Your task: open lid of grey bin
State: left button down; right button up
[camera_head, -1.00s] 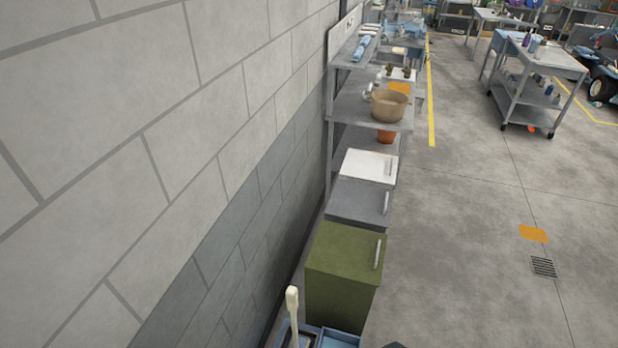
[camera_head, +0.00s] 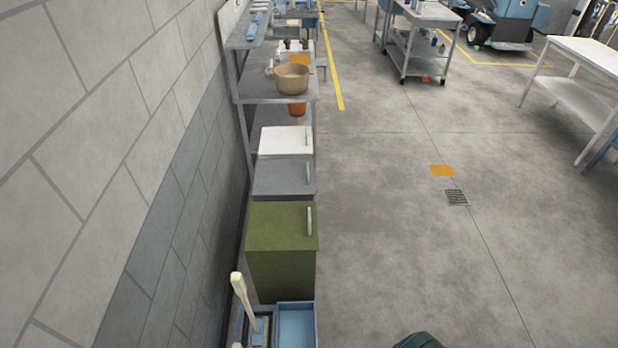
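The grey bin (camera_head: 283,179) stands against the wall in a row of bins, between the green bin (camera_head: 281,228) and the white bin (camera_head: 286,140). Its flat grey lid looks shut, with a light bar handle (camera_head: 308,173) on the right side. The green bin in front hides most of the grey bin's body. Neither of my grippers is in view.
A blue mop bucket (camera_head: 297,325) with a pale handle stands in front of the green bin. A shelf (camera_head: 245,90) with a tan pot (camera_head: 293,78) stands beyond the bins. The wall is close on the left. The concrete floor (camera_head: 390,240) to the right is clear.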

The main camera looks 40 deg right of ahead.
aim_at(284, 172)
jog(key=z, duration=0.95)
jog(key=l, duration=1.1)
jog(key=i+z, duration=0.05)
